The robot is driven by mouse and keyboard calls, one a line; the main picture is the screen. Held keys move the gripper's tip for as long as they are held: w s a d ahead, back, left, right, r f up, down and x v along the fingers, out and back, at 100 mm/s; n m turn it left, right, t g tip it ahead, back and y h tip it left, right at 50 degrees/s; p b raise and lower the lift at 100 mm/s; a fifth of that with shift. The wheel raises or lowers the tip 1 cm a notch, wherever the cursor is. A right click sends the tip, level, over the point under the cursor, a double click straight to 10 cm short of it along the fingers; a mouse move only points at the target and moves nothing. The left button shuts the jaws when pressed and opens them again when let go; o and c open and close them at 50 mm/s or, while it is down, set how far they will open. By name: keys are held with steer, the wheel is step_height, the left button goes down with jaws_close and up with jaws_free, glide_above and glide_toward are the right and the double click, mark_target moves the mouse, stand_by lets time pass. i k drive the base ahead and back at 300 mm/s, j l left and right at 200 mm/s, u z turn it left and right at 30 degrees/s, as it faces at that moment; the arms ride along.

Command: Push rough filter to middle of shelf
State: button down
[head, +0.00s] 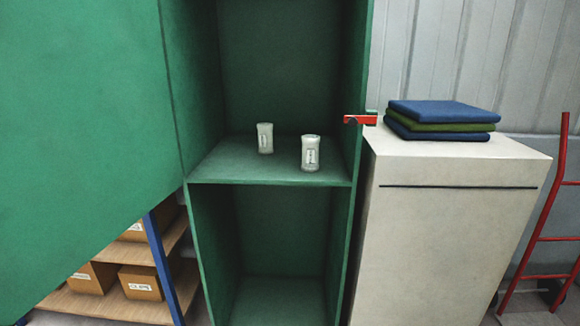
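Two whitish cylindrical filters with small printed labels stand upright on the middle shelf (225,166) of a green cabinet. One filter (265,138) is farther back and left of the shelf's centre. The other filter (310,153) is nearer the front edge, on the right half. They stand apart. The label print is too small to read, so I cannot tell which one is the rough filter. My gripper is not in view.
The green cabinet door (80,130) is open on the left. A red latch (360,119) juts from the right cabinet wall. A pale cabinet (455,220) bearing folded cloths (442,114) stands right. Boxes (140,283) sit on a rack lower left. The shelf below is empty.

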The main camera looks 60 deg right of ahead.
mark_target(311, 143)
steer(key=i+j+z, duration=0.2)
steer(key=j+z, duration=0.2)
steer(key=i+j+z, duration=0.1)
steer(key=j+z, duration=0.35)
steer(key=l+z, duration=0.1)
steer(key=z, duration=0.7)
